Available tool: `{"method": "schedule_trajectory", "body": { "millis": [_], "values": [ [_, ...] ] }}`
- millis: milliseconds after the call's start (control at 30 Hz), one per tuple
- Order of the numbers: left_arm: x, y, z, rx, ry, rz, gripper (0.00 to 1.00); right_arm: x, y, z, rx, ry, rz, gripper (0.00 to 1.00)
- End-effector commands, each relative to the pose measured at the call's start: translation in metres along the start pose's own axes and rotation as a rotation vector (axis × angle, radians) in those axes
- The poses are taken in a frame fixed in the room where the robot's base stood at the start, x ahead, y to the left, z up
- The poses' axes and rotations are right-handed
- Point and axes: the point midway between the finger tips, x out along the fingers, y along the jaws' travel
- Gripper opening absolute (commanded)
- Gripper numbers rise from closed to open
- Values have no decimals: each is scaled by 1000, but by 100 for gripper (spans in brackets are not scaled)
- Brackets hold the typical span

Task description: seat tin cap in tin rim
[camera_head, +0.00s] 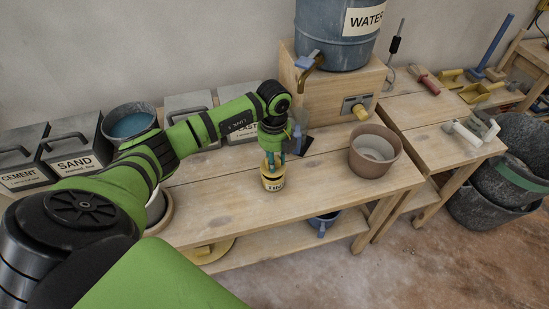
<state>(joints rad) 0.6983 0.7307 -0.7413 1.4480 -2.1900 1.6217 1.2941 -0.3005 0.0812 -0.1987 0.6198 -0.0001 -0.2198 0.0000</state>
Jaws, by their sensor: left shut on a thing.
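A small yellow tin (273,184) with a pale label and dark lettering stands upright near the front edge of the wooden bench. My left gripper (275,158) comes down from above, directly over the tin. It is shut on the tin cap, which is small and mostly hidden between the fingers at the tin's top. I cannot tell whether the cap touches the rim or sits level in it. My right gripper is not in view.
A terracotta pot (374,151) stands to the right of the tin. Behind are a wooden box (325,95) bearing a WATER barrel (333,35), and grey bins (76,147) at left. The bench (225,204) is bare beside the tin.

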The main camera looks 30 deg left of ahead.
Motion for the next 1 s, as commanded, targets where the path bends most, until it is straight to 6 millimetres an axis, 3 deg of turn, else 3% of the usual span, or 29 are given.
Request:
{"method": "schedule_trajectory", "body": {
  "millis": [367, 1000],
  "values": [
    [2, 0, 0, 0, 0, 0, 0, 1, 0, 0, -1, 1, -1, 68],
    [25, 0, 0, 0, 0, 0, 0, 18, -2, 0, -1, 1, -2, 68]
  ]
}}
